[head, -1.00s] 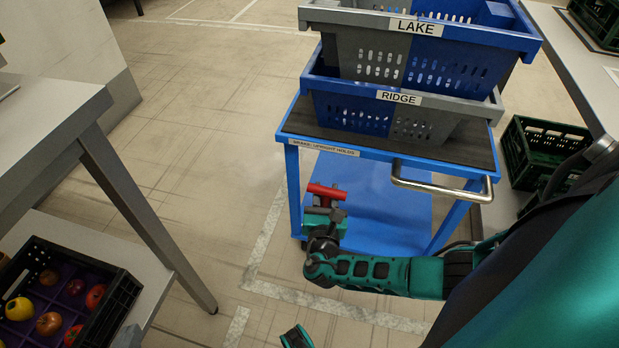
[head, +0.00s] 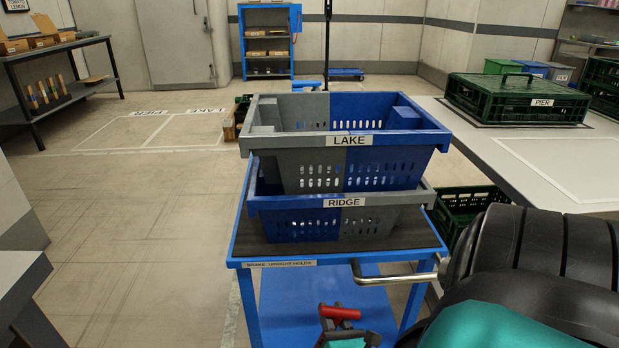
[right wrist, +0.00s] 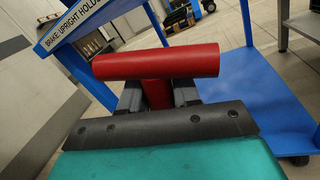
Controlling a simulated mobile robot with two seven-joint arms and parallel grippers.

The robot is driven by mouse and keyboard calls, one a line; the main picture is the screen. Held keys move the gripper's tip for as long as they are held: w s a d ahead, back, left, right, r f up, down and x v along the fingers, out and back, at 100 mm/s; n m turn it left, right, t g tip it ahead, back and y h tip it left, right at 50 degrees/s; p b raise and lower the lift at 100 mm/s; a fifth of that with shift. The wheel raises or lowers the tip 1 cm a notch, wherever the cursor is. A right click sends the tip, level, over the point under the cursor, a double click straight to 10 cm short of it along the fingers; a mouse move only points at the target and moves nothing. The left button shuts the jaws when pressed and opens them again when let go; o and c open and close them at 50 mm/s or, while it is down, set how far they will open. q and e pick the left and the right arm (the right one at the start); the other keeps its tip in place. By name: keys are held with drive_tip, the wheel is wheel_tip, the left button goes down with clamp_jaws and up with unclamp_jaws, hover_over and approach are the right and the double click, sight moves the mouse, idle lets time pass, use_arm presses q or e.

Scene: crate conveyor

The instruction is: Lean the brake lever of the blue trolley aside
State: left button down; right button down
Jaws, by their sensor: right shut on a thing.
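The blue trolley (head: 237,250) stands ahead with a label about the brake on its front left edge. Its brake lever (head: 340,312) has a red crossbar and shows low in the head view, below the trolley's top. In the right wrist view the red crossbar (right wrist: 155,62) lies across the picture, with a red stem below it. My right gripper (right wrist: 158,97) is shut on that stem, just under the crossbar. It also shows at the bottom of the head view (head: 346,333), partly cut off. I cannot tell exactly how far the lever leans. My left gripper is out of view.
The trolley carries the LAKE crate (head: 300,150) stacked on the RIDGE crate (head: 300,228). A metal handle (head: 385,280) sticks out at the front. A table (head: 560,160) with a green PIER crate (head: 520,97) stands at right. Floor at left is clear.

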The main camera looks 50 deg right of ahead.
drive_tip(key=shift+s+d+f, duration=0.2)
drive_tip(key=shift+d, duration=0.05)
drive_tip(key=shift+s, duration=0.1)
drive_tip(key=c, duration=0.9)
unclamp_jaws()
drive_tip(key=shift+s+d, duration=0.1)
drive_tip(key=shift+r, duration=0.1)
drive_tip(key=shift+a, duration=0.2)
